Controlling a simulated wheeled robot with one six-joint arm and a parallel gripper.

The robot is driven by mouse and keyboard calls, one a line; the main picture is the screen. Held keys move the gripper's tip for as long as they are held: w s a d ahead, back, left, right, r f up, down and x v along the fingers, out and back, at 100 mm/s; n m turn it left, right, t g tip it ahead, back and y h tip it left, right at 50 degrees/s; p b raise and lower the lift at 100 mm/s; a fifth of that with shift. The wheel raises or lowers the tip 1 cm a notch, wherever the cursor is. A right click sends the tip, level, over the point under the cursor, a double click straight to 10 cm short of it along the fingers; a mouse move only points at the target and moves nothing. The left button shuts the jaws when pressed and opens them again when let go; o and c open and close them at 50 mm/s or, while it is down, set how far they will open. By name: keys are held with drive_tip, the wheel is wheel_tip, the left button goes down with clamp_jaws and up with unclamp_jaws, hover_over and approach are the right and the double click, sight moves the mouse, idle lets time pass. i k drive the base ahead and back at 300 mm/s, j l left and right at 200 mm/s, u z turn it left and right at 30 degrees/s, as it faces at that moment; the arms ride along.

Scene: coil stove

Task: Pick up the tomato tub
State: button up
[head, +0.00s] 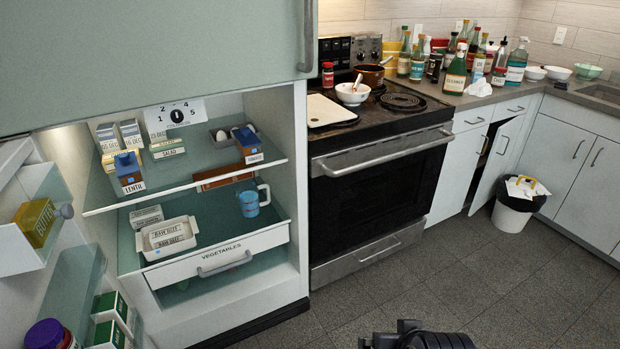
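No label reading tomato is legible, so I cannot tell which thing is the tomato tub. A similar blue-topped container (247,141) stands at the right of that shelf, by a tag too small to read. Only a black part of my own body shows at the bottom edge; my gripper's fingers are not visible.
The upper shelf (205,175) also holds small boxes and an egg holder. Below are a white dish (167,237), a blue mug (251,200) and a vegetables drawer (215,262). The open fridge door (22,245) stands at left. Floor before the stove (385,190) is clear.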

sight(253, 155)
drive_tip(key=i+j+z, duration=0.15)
drive_tip(key=i+j, duration=0.15)
drive_tip(key=i+j+z, duration=0.3)
drive_tip(key=i+j, duration=0.15)
drive_tip(key=j, duration=0.2)
drive_tip(key=i+j+z, duration=0.15)
drive_tip(key=j, duration=0.25)
drive_tip(key=i+j+z, duration=0.1)
drive_tip(key=i+j, duration=0.2)
drive_tip(key=j, duration=0.1)
